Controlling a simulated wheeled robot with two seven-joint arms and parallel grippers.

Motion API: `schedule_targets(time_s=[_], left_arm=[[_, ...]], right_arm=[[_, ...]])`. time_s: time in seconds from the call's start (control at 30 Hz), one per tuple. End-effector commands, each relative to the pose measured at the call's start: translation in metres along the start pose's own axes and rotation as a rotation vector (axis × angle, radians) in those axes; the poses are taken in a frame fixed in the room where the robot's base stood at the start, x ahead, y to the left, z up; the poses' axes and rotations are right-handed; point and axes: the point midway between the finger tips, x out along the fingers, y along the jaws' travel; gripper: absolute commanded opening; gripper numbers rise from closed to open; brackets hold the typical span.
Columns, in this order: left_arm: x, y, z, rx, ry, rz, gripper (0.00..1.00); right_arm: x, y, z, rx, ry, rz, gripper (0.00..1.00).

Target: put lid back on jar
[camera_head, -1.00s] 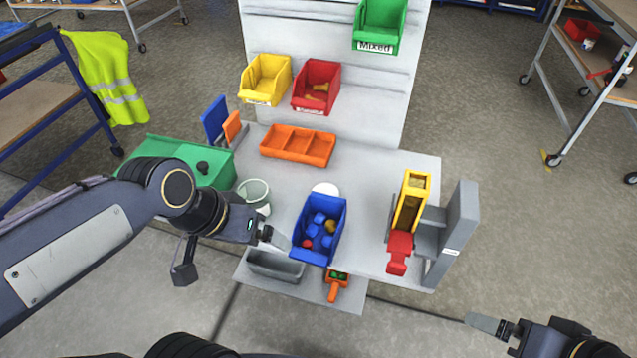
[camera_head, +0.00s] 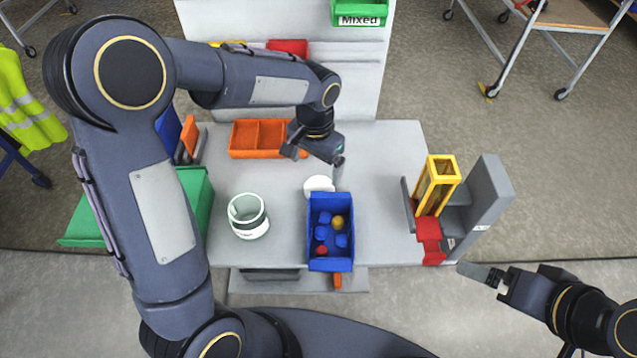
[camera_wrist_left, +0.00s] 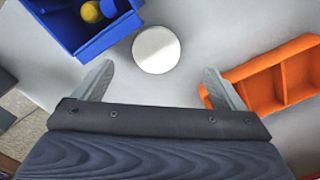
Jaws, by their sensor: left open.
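The open jar (camera_head: 248,217), whitish with a label band, stands upright on the grey table in the head view. The round white lid (camera_head: 319,186) lies flat on the table behind the blue bin, partly hidden by it. The lid shows whole in the left wrist view (camera_wrist_left: 156,48). My left gripper (camera_head: 338,176) is above the table beside the lid. In the left wrist view its fingers (camera_wrist_left: 158,68) are spread wide and empty, with the lid just beyond and between the tips. My right gripper (camera_head: 484,273) is at the table's front right; its finger gap does not show.
A blue bin (camera_head: 331,263) with blue, red and yellow pieces stands in front of the lid. An orange divided tray (camera_head: 258,139) is at the back left. A yellow and red dispenser (camera_head: 432,215) stands right. A green box (camera_head: 190,205) is left of the jar.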

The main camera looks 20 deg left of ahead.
Motion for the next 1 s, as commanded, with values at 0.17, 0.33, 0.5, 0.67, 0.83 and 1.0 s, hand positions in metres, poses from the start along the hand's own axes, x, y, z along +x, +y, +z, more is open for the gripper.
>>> schedule_targets(time_s=[0.17,0.33,0.5,0.67,0.83,1.0], left_arm=[[0.000,0.000,0.000,-0.001,0.001,0.000,0.92],[0.008,0.000,0.000,0.000,-0.002,0.000,0.92],[0.025,0.001,0.000,0.000,-0.002,0.001,0.92],[0.026,0.000,-0.001,-0.001,0.001,0.001,0.92],[0.030,0.001,-0.001,-0.001,-0.001,0.001,0.92],[0.054,0.005,-0.006,0.000,-0.005,0.001,0.92]], right_arm=[[0.000,0.000,0.000,0.000,0.000,0.000,0.99],[0.000,0.000,0.000,0.000,0.000,0.000,0.99],[0.000,0.000,0.000,0.000,0.000,0.000,0.99],[0.000,0.000,0.000,0.000,0.000,0.000,0.99],[-0.001,0.000,0.000,0.000,0.000,0.000,0.99],[-0.004,-0.002,-0.002,0.000,0.000,0.000,0.99]])
